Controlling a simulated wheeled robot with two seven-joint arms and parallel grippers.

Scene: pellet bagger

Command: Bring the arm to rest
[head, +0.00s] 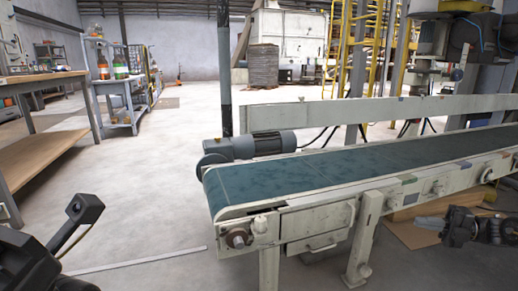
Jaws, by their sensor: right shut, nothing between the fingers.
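My right gripper (458,228) is at the right edge of the head view, beside the near side of the conveyor's frame. It is dark, shut and empty, and its arm runs out of view to the right. My left arm's dark parts (30,265) come in at the lower left corner. A dark block on thin bars (85,208) rises from them, over the floor and apart from the conveyor. The left fingertips cannot be made out clearly.
A conveyor (330,170) with a green belt runs from the middle to the right, its motor (255,144) on the far side. Brown cardboard (415,233) lies beneath the right side. A workbench (40,150) and shelf cart (120,95) stand left. The floor between is clear.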

